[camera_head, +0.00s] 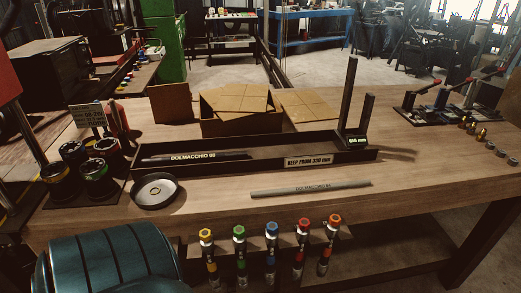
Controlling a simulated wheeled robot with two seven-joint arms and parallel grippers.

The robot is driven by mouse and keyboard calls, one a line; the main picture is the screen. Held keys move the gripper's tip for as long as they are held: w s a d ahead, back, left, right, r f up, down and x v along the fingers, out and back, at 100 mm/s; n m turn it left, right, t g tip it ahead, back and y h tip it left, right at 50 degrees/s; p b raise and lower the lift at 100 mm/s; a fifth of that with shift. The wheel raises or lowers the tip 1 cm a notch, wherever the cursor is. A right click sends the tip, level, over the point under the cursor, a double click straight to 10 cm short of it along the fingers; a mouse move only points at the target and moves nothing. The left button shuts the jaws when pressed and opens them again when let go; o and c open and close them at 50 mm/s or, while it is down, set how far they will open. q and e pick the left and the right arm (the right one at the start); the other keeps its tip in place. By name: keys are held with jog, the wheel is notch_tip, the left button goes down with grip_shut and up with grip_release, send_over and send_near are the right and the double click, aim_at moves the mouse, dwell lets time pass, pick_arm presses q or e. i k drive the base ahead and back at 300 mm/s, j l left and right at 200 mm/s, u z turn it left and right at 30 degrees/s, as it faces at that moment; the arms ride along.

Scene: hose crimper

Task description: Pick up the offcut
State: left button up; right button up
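Two hose lengths are in view, and I cannot tell from their looks which one is the offcut. A grey hose length (311,189), printed with lettering, lies on the bare front of the wooden bench (420,160). A black hose length (195,158) with pale lettering lies in the left part of a long dark tray (275,152). The tray carries a label (308,161) reading "KEEP FROM 330 mm" and has an upright post at its right end. Neither of my grippers is in view.
A round black dish (156,190) and several dark cups (95,178) stand at the left. A cardboard box (238,108) is behind the tray. Small fittings (487,142) sit at the right. Bench right of the grey hose is clear.

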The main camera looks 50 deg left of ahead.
aim_at(237, 155)
jog(key=k+j+u, duration=0.1)
jog(key=u, duration=1.9)
jog(key=i+l, duration=0.1)
jog(key=l, duration=0.35)
jog(key=i+l, duration=0.1)
jog(key=l, duration=0.3)
jog(key=u, duration=0.05)
